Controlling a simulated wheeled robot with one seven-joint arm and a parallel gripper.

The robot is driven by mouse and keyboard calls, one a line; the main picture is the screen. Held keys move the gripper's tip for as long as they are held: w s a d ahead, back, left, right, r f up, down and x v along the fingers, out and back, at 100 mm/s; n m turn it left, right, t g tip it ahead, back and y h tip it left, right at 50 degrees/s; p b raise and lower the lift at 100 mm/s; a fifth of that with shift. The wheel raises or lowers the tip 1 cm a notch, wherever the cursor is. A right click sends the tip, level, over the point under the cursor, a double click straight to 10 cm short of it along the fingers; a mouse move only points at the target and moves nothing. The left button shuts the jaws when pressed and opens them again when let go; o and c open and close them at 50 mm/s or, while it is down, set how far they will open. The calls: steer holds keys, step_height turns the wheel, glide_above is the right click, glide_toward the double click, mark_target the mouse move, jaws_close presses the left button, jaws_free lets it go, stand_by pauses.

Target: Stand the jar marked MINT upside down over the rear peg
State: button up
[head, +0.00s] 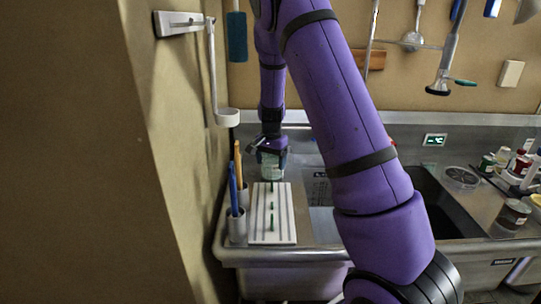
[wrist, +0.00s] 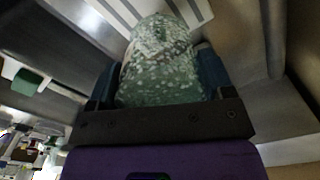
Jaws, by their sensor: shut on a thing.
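My gripper (head: 270,153) is shut on a pale green, see-through jar (head: 271,172). In the wrist view the speckled jar (wrist: 160,75) sits between the two dark fingers (wrist: 160,82). No MINT mark can be read on it, and I cannot tell which end is up. The jar is at the far end of a white slatted rack (head: 286,230), at or just above it. Dark green pegs (head: 272,208) stand in a row along the rack's middle. The rear peg cannot be made out; the jar covers that end. White slats (wrist: 190,12) show beyond the jar in the wrist view.
The sink basin (head: 440,205) lies right, with several jars and bottles (head: 514,213) at the far right.

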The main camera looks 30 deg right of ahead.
mark_target(272, 172)
steer(key=shift+f, duration=3.1)
steer(key=shift+f, duration=0.5)
steer(key=o, duration=1)
steer(key=shift+r, duration=0.2)
steer(key=shift+r, duration=0.85)
steer(key=shift+r, duration=0.1)
steer(key=shift+r, duration=0.85)
steer(key=shift+r, duration=0.15)
steer(key=shift+r, duration=0.9)
